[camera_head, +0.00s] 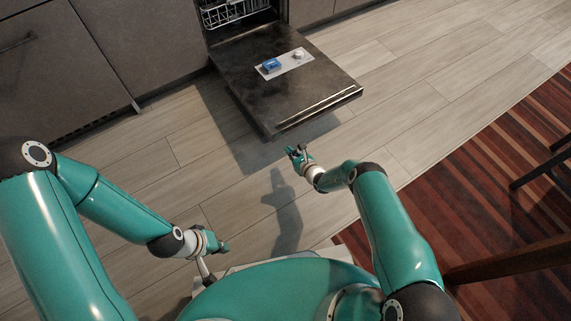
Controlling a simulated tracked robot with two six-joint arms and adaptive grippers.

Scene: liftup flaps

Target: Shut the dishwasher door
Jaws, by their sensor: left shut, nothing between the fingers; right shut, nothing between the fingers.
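The dishwasher door (290,89) hangs open, folded down to about level above the floor, with its inner face up. A bar-like strip (318,106) runs along its near edge. A white panel with a blue piece (271,64) sits on the inner face. My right gripper (293,150) is shut and empty, just in front of the door's near left corner, with a small gap seen between them. My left gripper (222,247) is shut and empty, low and well short of the door. The hinge at the door's far edge is hard to make out.
A wire rack (232,12) shows inside the dishwasher opening. Dark grey cabinets (150,40) stand to its left. A striped red-brown rug (480,190) and dark furniture legs (535,175) lie at the right. The light plank floor (420,90) right of the door is clear.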

